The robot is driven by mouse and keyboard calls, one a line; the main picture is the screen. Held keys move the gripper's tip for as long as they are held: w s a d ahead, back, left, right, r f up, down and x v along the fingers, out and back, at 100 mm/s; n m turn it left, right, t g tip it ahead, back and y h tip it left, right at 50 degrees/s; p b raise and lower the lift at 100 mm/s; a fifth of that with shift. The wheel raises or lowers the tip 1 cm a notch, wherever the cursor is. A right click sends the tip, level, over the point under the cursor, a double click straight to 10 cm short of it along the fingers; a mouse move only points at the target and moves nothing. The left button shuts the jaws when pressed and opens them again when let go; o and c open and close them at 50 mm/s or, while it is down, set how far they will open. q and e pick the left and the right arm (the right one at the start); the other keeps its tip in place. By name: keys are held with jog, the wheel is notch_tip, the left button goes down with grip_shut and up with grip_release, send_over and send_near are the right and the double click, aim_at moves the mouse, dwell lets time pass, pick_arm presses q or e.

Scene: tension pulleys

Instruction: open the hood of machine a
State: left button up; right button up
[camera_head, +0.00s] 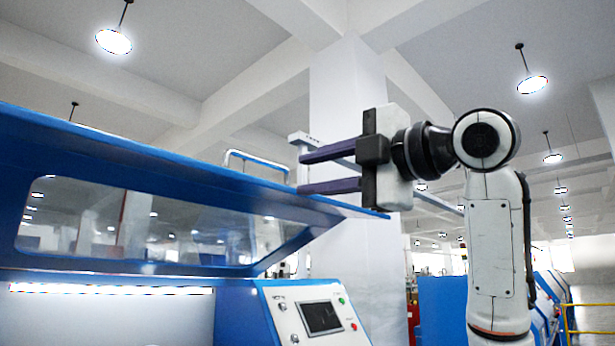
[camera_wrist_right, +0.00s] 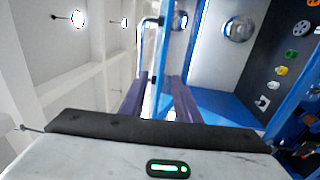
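The blue hood (camera_head: 150,165) of the machine, with a long clear window, stands raised and tilted at the left in the head view. A lit strip and a gap show under it. Its metal handle (camera_head: 255,160) is on the upper edge, and it also shows in the right wrist view (camera_wrist_right: 150,45). My right gripper (camera_head: 300,173) points left, just right of the handle's end and above the hood's right edge. Its two dark fingers are apart with no object clearly gripped. Whether they touch the handle or hood cannot be told. My left gripper is not in view.
The machine's control panel (camera_head: 315,318), with a screen and buttons, stands below the hood's right end. A white pillar (camera_head: 345,90) rises behind the gripper. Other blue machines (camera_head: 443,305) and a yellow railing (camera_head: 590,306) are at the right.

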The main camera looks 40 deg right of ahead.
jog(key=s+b, duration=0.1)
jog(key=s, duration=0.7)
jog(key=shift+s+d+f, duration=0.25)
jog(key=shift+d+f, duration=0.1)
jog(key=shift+d, duration=0.05)
grip_shut()
jog(key=w+a+r+m+g, duration=0.1)
jog(key=w+a+r+m, duration=0.25)
jog(key=a+m, duration=0.6)
jog(key=w+a+r+m+g, duration=0.1)
jog(key=w+a+r+m, duration=0.3)
jog(key=a+m, duration=0.55)
jog(key=w+f+n+p, duration=0.1)
jog(key=w+f+p, duration=0.2)
jog(key=w, duration=0.6)
jog(key=shift+w+a+f, duration=0.3)
jog(key=shift+a, duration=0.1)
